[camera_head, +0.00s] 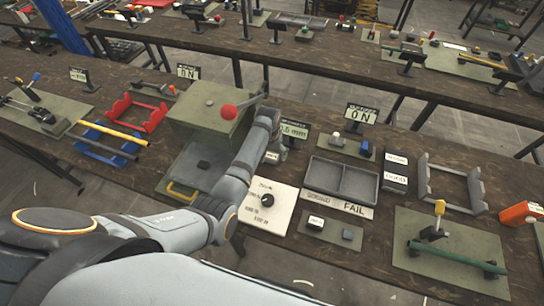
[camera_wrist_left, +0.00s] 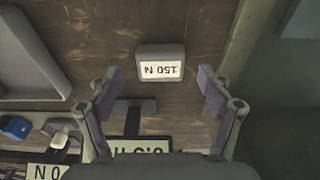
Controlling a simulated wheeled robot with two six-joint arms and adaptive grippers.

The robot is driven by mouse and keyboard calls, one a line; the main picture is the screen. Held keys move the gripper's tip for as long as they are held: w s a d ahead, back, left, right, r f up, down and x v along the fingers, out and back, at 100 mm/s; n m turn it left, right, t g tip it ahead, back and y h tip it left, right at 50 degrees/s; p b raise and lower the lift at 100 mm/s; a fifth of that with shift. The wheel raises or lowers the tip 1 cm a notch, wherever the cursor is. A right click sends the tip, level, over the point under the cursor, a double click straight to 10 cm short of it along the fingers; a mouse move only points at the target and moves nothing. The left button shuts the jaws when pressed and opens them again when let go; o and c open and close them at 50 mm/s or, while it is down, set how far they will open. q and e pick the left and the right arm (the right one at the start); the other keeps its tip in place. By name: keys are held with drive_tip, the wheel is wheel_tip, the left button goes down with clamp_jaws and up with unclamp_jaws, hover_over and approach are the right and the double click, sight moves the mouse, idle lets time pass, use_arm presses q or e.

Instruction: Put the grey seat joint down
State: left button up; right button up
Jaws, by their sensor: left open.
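A small grey block with a white "150 N" label (camera_wrist_left: 160,62), which looks like the grey seat joint, rests on the brown bench top in the left wrist view. My left gripper (camera_wrist_left: 156,80) is open, with one finger on each side of the block's line and a gap to both. The fingers do not touch it. In the head view my left gripper (camera_head: 275,151) points down at the bench beside the green press, partly hidden by my forearm. My right gripper is not in view.
The green press with a red knob (camera_head: 205,108) stands left of the gripper. To the right are an empty two-part grey tray (camera_head: 341,181), a FAIL plate (camera_head: 354,209) and a grey cradle (camera_head: 452,184). A white gauge card (camera_head: 279,202) lies nearer. Several small signs stand behind.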

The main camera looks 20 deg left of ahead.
sight(272, 156)
use_arm(q)
drive_tip(key=shift+w+a+f, duration=0.1)
drive_tip(key=shift+w+f, duration=0.1)
drive_tip(key=shift+f, duration=0.7)
drive_tip(key=shift+s+r, duration=0.1)
drive_tip(key=c, duration=1.2)
drive_tip(key=shift+c, duration=0.2)
wheel_tip(272, 156, up, 10)
drive_tip(key=b, duration=0.1)
